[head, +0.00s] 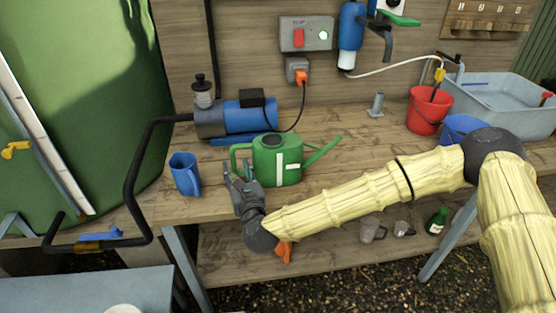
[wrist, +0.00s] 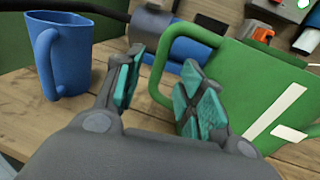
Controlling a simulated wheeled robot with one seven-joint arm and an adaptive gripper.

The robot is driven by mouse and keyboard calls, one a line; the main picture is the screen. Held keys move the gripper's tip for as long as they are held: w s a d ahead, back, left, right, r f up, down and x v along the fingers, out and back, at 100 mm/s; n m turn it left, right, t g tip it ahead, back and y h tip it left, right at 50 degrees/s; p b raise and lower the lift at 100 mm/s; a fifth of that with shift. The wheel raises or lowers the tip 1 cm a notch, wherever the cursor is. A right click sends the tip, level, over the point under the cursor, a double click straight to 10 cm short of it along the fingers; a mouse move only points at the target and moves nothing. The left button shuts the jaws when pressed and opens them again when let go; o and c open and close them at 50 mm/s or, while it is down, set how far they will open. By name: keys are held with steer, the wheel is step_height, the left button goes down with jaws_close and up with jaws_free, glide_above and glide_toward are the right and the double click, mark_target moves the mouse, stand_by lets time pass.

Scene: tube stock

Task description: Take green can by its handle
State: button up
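The green can (head: 277,158) is a watering can with a white stripe, standing upright on the wooden bench. Its spout points right and its handle (head: 236,158) faces left. In the wrist view the can (wrist: 255,90) fills the right side, and the loop of its handle (wrist: 157,72) shows in the gap between my fingertips. My gripper (head: 236,177) is at the handle side of the can, in front of it. In the wrist view my gripper (wrist: 163,84) is open, with teal pads apart. I cannot tell whether a pad touches the handle.
A blue jug (head: 185,175) stands on the bench left of my gripper, close to the left finger in the wrist view (wrist: 65,55). A blue pump (head: 245,116) is behind the can. A red bucket (head: 428,111) and a grey basin (head: 497,97) are at the right.

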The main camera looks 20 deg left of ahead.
mark_target(234, 161)
steer(key=shift+w+a+r, duration=0.2)
steer(key=shift+w, duration=0.1)
steer(key=p+x, duration=0.1)
steer(key=x, duration=0.2)
steer(key=shift+a, duration=0.1)
steer(key=shift+w+a, duration=0.3)
steer(key=shift+w, duration=0.25)
steer(key=shift+c, duration=0.5)
jaws_close()
